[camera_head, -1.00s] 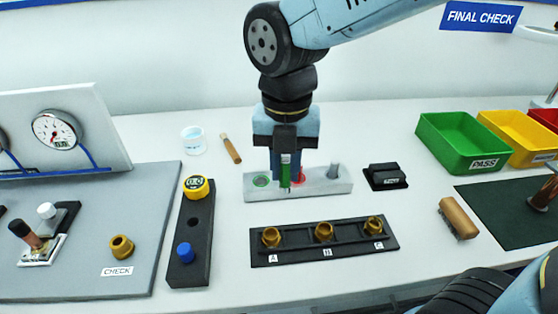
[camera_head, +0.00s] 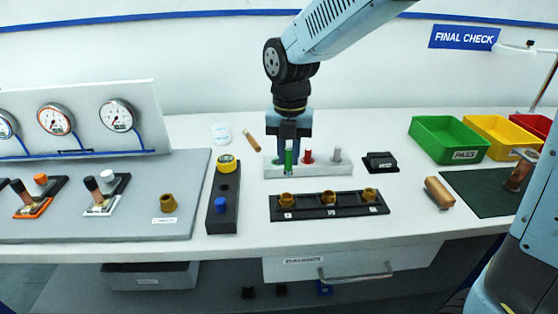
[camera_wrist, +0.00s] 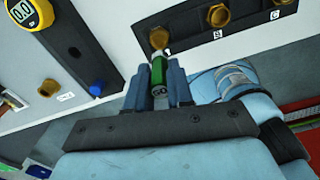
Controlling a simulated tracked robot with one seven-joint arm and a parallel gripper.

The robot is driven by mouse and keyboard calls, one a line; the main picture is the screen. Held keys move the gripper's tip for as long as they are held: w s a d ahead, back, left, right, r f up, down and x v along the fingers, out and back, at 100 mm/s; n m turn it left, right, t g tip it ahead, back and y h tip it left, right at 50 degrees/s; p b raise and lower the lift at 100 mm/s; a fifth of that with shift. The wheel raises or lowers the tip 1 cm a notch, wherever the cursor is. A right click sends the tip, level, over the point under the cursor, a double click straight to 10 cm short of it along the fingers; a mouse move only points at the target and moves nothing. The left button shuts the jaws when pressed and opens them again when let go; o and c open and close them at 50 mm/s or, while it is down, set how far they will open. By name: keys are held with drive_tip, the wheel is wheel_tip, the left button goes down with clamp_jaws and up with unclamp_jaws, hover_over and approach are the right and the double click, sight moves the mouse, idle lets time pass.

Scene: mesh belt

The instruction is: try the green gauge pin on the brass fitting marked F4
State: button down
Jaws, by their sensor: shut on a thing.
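My gripper (camera_head: 289,147) is shut on the green gauge pin (camera_head: 288,158), which hangs upright between the fingers in front of the pin block (camera_head: 330,169). The green pin also shows in the wrist view (camera_wrist: 158,74), between the two fingers. Brass fittings sit in a black rack at slot A (camera_head: 287,199), slot B (camera_head: 328,197) and slot C (camera_head: 369,195). Another brass fitting (camera_head: 167,203) stands on the grey board by the CHECK label. I cannot read an F4 mark on any fitting. In the wrist view the slot A fitting (camera_wrist: 158,39) lies just beyond the pin.
A red pin (camera_head: 308,157) and a grey pin (camera_head: 337,155) stand in the block. A black holder (camera_head: 224,208) carries a yellow dial and a blue knob. A black labelled block (camera_head: 380,162), a brown cylinder (camera_head: 439,192) and a green PASS tray (camera_head: 450,139) lie to the right.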

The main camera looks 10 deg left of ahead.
sight(287, 168)
drive_tip(key=shift+s, duration=0.1)
idle(0.4)
drive_tip(key=shift+a+f, duration=0.1)
drive_tip(key=shift+f, duration=2.85)
drive_tip(key=shift+f, duration=0.1)
drive_tip(key=shift+f, duration=1.1)
idle(0.3)
drive_tip(key=shift+r, duration=1.25)
idle(0.8)
drive_tip(key=shift+r, duration=2.9)
